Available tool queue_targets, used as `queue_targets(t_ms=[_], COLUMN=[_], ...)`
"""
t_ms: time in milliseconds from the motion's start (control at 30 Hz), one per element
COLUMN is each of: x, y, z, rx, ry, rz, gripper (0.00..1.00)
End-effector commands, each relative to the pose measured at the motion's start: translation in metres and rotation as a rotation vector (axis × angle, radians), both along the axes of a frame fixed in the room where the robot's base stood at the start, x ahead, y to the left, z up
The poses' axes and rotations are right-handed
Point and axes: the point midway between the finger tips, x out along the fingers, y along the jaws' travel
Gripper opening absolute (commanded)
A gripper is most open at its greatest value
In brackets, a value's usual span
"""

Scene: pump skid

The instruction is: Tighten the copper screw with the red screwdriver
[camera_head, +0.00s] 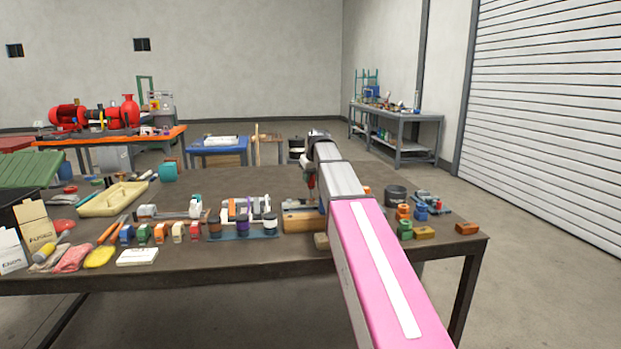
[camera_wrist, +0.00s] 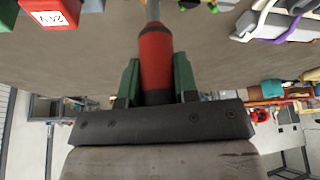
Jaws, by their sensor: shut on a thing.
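The red screwdriver (camera_wrist: 155,58) is in my gripper (camera_wrist: 156,82) in the wrist view. The two green fingers are shut on either side of its red handle, and its grey shaft points away, cut off by the top edge. In the head view my gripper (camera_head: 309,178) is above the right half of the table, largely hidden by my arm. A wooden block (camera_head: 300,220) lies below and in front of it. I cannot make out the copper screw in either view, nor whether the screwdriver's tip touches anything.
The dark table (camera_head: 250,182) holds a row of small coloured blocks (camera_head: 160,233), a cream tray (camera_head: 112,198), a dark round can (camera_head: 395,195) and orange, blue and green pieces (camera_head: 404,220) on the right. Its middle back is fairly clear. A grey workbench (camera_head: 400,115) stands behind.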

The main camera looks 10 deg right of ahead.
Motion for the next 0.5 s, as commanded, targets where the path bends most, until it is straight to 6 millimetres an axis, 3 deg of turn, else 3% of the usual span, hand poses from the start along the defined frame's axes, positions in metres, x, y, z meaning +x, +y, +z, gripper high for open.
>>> queue_targets(t_ms=[133,500], x=[-0.0006,-0.0010], y=[0.0007,0.0004], z=[-0.0002,-0.0003], rx=[0.002,0.002], ry=[0.000,0.002], rz=[-0.100,-0.138], gripper=[0.04,0.04])
